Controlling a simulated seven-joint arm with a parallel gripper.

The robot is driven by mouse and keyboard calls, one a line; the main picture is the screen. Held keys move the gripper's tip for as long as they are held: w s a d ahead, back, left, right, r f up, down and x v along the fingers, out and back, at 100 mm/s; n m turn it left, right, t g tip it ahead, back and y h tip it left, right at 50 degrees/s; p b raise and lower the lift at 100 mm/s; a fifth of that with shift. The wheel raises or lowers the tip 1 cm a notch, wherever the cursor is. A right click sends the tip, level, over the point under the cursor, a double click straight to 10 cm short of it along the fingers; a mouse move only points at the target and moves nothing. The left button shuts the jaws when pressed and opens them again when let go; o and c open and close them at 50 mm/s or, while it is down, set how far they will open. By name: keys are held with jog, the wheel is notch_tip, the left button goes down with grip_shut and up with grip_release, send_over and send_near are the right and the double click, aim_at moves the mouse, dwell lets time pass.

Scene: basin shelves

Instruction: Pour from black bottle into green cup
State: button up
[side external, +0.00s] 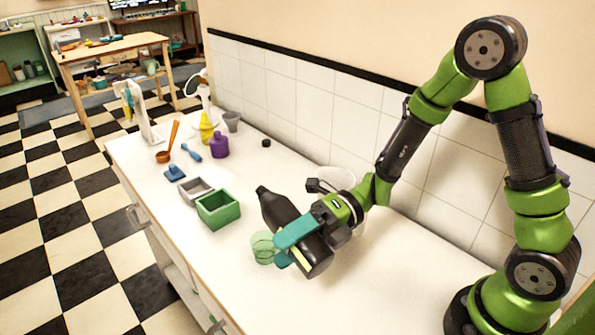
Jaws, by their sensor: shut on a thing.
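The black bottle (280,208) is held by my gripper (289,246) in the side external view. The bottle leans, with its neck toward the upper left and its base toward the lower right. My gripper is shut around the lower part of its body, and the teal fingers cover some of it. The see-through green cup (261,247) stands on the white counter, just left of the fingers. The bottle's neck is above and apart from the cup in the picture. Whether anything is in the cup or the bottle cannot be told.
On the counter (215,275), a green box (218,211) and a grey tray (194,193) stand left of the bottle. A purple bottle (219,146), yellow bottle (206,128) and grey cup (232,121) stand farther back. A tiled wall runs behind. The front is clear.

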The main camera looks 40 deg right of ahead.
aim_at(271, 218)
jog(key=shift+s+r+m, duration=0.1)
jog(key=shift+m, duration=0.8)
dwell(3.4)
jog(key=shift+n, duration=1)
jog(key=shift+w+r+n, duration=0.1)
jog(key=shift+w+n, duration=0.2)
jog(key=shift+n, duration=0.3)
jog(key=shift+w+d+r+n+t, duration=0.1)
jog(key=shift+w+r+n+t, duration=0.2)
jog(key=shift+n, duration=0.25)
jog(key=shift+w+r+n+t, duration=0.1)
jog(key=shift+w+n+t, duration=0.1)
jog(key=shift+w+n, duration=0.25)
jog(key=w+n, duration=0.1)
jog(key=n, duration=0.2)
jog(key=shift+w+d+r+t, duration=0.1)
jog(key=shift+w+r+t, duration=0.2)
jog(key=shift+w, duration=0.05)
jog(key=shift+n+y, duration=0.3)
jog(key=shift+n, duration=0.8)
jog(key=n, duration=0.3)
jog(key=shift+w+y, duration=0.2)
jog(key=shift+y, duration=0.1)
jog(key=shift+w+r+n, duration=0.2)
jog(key=shift+r+n, duration=0.4)
jog(key=shift+n, duration=0.5)
